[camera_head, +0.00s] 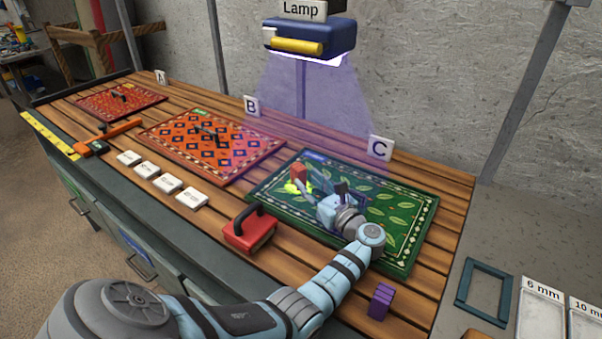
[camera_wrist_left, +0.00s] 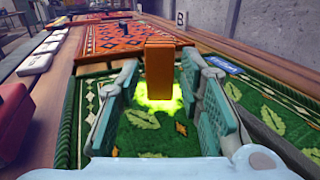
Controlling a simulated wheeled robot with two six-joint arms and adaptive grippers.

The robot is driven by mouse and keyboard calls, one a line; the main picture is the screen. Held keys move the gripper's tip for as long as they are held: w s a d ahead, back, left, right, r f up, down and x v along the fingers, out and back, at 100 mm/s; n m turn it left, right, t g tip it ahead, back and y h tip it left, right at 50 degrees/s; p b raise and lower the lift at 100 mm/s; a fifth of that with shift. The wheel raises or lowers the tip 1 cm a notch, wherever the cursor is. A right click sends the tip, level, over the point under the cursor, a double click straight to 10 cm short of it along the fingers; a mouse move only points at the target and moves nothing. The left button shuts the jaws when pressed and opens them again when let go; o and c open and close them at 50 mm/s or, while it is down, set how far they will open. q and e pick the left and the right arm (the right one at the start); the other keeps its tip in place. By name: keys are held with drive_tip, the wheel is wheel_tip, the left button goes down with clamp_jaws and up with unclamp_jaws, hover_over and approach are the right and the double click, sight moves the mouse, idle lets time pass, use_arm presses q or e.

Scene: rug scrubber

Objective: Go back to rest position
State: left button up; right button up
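My left gripper (camera_head: 322,196) reaches over the green leaf-patterned rug (camera_head: 410,215) by sign C. In the left wrist view its two fingers (camera_wrist_left: 165,80) stand apart, with gaps on both sides of an upright orange-red block (camera_wrist_left: 158,70). The block also shows in the head view (camera_head: 299,173), just past the fingertips. A glowing yellow-green patch (camera_wrist_left: 160,98) lies on the rug around the block's foot. My right gripper is in neither view.
A lamp (camera_head: 310,37) casts a violet beam on the green rug. A red handled block (camera_head: 248,230), white labelled tiles (camera_head: 161,182) and a purple block (camera_head: 380,301) lie along the bench front. Two orange-red rugs (camera_head: 212,145) (camera_head: 120,101) lie further left. A teal frame (camera_head: 483,287) is at right.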

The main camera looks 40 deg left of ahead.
use_arm(q)
drive_tip(key=shift+v, duration=1.2)
drive_tip(key=shift+a, duration=0.15)
